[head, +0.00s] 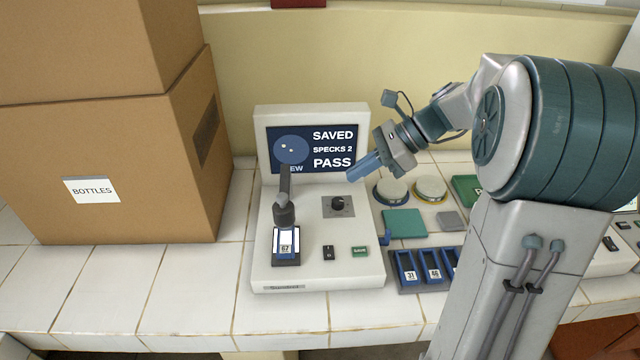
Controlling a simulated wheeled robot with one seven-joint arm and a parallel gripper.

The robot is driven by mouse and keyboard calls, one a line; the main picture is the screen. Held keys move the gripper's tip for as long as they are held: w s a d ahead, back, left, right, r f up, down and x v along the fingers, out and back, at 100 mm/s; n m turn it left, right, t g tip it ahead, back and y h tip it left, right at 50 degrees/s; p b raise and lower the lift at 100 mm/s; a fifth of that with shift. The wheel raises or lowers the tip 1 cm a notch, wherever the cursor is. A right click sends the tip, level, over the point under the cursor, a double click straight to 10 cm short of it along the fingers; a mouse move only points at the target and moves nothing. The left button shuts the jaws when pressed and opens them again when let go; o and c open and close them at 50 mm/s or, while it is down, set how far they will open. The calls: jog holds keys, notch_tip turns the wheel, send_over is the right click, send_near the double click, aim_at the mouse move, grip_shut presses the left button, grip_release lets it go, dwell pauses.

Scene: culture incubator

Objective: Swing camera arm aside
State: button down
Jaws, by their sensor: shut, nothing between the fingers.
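The camera arm (285,187) is a dark grey bar on the white instrument (312,275), with a camera head (285,210) at its front end. The head is over a slide marked 67 (286,241) in a dark holder at the front left. The screen (335,147) behind reads SAVED, SPECKS 2, PASS, and the arm overlaps its lower left. My gripper (352,177) is shut and empty, with blue fingers pointing down-left. In the picture it is right of the camera arm and above the black knob (338,206), apart from the arm.
Cardboard boxes, the lower labelled BOTTLES (120,150), stand at the left. Right of the instrument are two round lidded dishes (392,190), a green pad (404,223) and a rack of numbered slides (405,284), partly hidden by my arm. White tiles in front are clear.

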send_near(287, 204)
notch_tip(287, 204, down, 4)
jog(key=a, duration=0.2)
jog(key=a+r+p, duration=0.1)
jog(key=shift+s+a, duration=0.3)
jog(key=shift+a, duration=0.4)
